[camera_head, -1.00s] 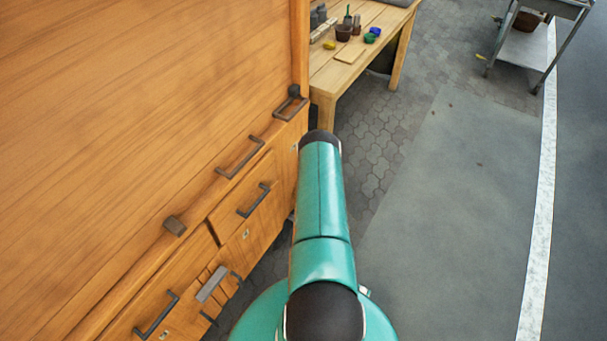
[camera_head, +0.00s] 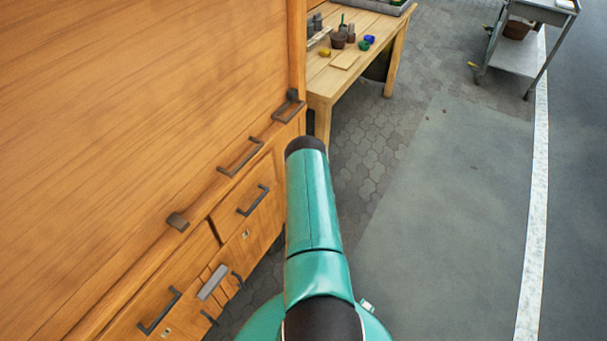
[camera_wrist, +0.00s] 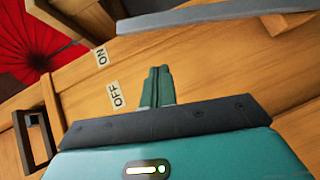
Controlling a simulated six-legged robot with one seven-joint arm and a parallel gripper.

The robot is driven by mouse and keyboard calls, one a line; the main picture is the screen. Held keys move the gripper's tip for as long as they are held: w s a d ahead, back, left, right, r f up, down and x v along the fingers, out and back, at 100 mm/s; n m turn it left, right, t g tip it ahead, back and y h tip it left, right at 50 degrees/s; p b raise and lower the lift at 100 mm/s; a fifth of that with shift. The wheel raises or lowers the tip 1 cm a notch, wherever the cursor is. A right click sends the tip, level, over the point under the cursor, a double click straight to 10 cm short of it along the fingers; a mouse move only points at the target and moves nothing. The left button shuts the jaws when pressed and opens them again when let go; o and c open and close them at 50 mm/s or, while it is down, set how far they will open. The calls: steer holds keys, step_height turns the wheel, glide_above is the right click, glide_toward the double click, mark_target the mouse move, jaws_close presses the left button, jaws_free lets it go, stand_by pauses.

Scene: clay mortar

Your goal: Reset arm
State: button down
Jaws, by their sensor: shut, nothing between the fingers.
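My gripper (camera_wrist: 157,84) shows in the wrist view. Its two teal fingers are together, with nothing between them. Behind the fingers is a wooden surface with an OFF label (camera_wrist: 116,96) and an ON label (camera_wrist: 101,56). I cannot tell whether the fingers touch the wood. In the head view my teal arm stretches forward beside the wooden cabinet, and the gripper itself is hidden there.
The wooden cabinet (camera_head: 140,110) with dark handles (camera_head: 241,157) fills the left. A wooden table (camera_head: 322,84) with small pots stands ahead. A metal cart (camera_head: 522,60) is at the upper right. Grey paving (camera_head: 450,190) on the right is clear.

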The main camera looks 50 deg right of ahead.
steer(key=v, duration=0.7)
steer(key=shift+s+r, duration=0.15)
steer(key=shift+r, duration=0.15)
steer(key=shift+s, duration=0.1)
